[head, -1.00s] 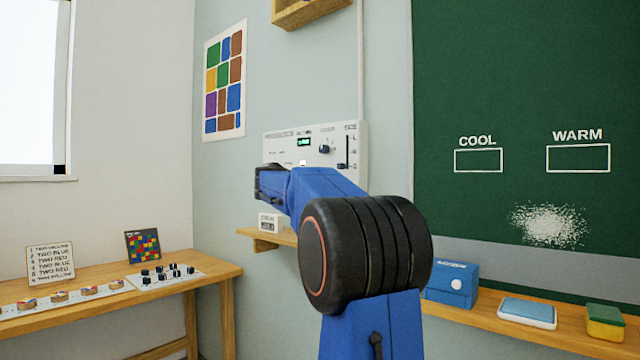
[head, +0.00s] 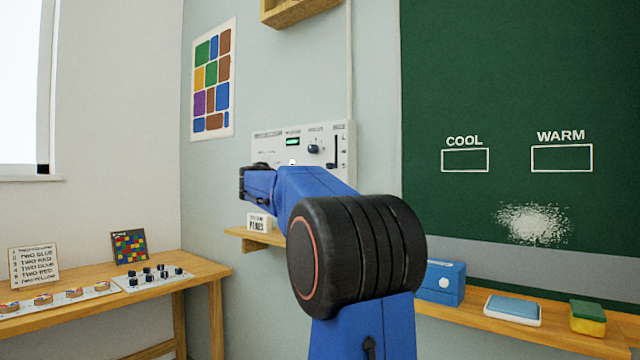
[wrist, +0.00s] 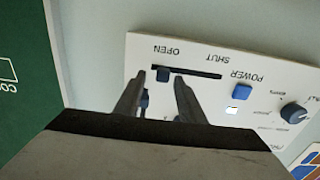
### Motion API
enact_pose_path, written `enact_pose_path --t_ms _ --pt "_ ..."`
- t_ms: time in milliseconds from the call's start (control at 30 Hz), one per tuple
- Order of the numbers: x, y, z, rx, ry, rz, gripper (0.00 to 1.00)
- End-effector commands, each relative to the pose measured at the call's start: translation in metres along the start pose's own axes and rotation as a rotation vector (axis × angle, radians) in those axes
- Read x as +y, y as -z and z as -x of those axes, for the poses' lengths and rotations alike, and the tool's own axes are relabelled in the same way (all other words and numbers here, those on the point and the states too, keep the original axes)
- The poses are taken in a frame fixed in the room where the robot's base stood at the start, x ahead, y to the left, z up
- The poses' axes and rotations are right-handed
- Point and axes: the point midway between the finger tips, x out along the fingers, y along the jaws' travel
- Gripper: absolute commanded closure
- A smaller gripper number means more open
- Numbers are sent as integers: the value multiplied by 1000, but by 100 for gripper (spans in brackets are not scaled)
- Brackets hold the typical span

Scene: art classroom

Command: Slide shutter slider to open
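The white control panel (head: 345,140) is on the wall, and its lower part is behind my arm in the head view. In the wrist view the panel appears upside down. Its shutter slot (wrist: 200,73) runs between the labels OPEN and SHUT. The blue slider knob (wrist: 163,74) is at the OPEN end of the slot. My gripper (wrist: 160,82) is open, with one finger on each side of the knob. I cannot tell whether a finger touches it. In the head view the gripper (head: 246,184) is partly hidden, and the slider is hidden.
A blue power button (wrist: 242,88) and a round dial (wrist: 294,116) are beside the slot. Below the panel is a wooden shelf (head: 240,234) with a small sign. A table (head: 205,268) stands left, and a chalk ledge (head: 470,305) with several items is right.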

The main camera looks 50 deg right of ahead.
Motion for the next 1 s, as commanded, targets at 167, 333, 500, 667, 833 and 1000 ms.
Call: enact_pose_path --t_ms 167,333,500,667,833,1000 --pt "0 1 34 0 3 -1 64" --pt "0 0 66 0 4 0 64" --pt "-1 0 97 0 4 0 64" --pt "0 0 124 0 2 0 64" --pt "0 0 145 0 2 0 64" --pt "0 0 156 0 0 0 64"
